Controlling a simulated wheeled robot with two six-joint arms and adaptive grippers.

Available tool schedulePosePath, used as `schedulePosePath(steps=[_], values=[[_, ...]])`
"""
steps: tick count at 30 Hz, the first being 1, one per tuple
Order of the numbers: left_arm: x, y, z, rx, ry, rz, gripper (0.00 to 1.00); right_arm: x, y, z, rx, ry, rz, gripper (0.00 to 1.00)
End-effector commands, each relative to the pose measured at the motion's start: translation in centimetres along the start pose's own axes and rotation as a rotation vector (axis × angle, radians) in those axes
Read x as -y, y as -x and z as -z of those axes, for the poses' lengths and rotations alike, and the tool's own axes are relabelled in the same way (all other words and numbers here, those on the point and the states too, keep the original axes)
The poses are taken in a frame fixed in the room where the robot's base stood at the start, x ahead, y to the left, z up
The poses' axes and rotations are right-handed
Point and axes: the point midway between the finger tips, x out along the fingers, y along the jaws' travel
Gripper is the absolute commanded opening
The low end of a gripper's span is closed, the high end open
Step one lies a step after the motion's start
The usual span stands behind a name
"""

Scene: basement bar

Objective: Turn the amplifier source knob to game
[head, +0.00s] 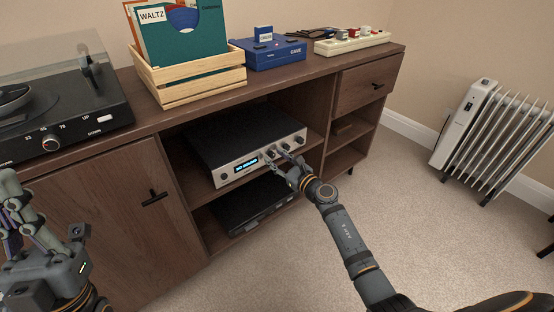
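The amplifier (222,137) is a black box with a silver front on the cabinet's upper open shelf. Its lit blue display (246,164) seems to read "NO SIGNAL", in text too small to be sure of. Several dark knobs (301,140) sit on the right part of its front. My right gripper (279,158) is at these knobs with its fingers spread, partly covering them. I cannot tell whether it touches one, and the source label is too small to read. My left gripper (16,207) is at the left edge, away from the amplifier; its finger opening is unclear.
A dark device (240,213) lies on the shelf below. The cabinet top (262,84) holds a turntable (78,115), a wooden record crate (192,83), a blue game box (270,55) and a cream console (352,41). A white radiator (490,130) stands right. The carpet in front is clear.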

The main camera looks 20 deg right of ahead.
Motion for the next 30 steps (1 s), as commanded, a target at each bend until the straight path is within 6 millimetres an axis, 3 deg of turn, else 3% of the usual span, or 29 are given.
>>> schedulePosePath(steps=[1, 8, 18, 26, 30], values=[[0.0, 0.0, 0.0, 0.0, 0.0, 0.0, 0.0, 0.0, 0.0, 0.0, 0.0, 0.0, 0.0, 0.31], [0.0, 0.0, 0.0, 0.001, 0.0, -0.001, 0.0, 0.0, 0.0, 0.0, 0.0, 0.0, 0.0, 0.0], [0.1, -0.1, -0.5, 0.026, 0.002, 0.002, 0.0, 0.0, 0.0, 0.0, 0.001, -0.027, 0.0, 0.0], [0.3, 1.8, -5.8, 0.279, 0.016, 0.019, 0.0, 0.1, 0.0, -0.1, 0.006, -0.167, 0.002, 0.0], [0.3, 4.2, -9.7, 0.478, 0.028, 0.028, 0.0, 0.1, 0.0, -0.1, 0.011, -0.29, 0.003, 0.0]])
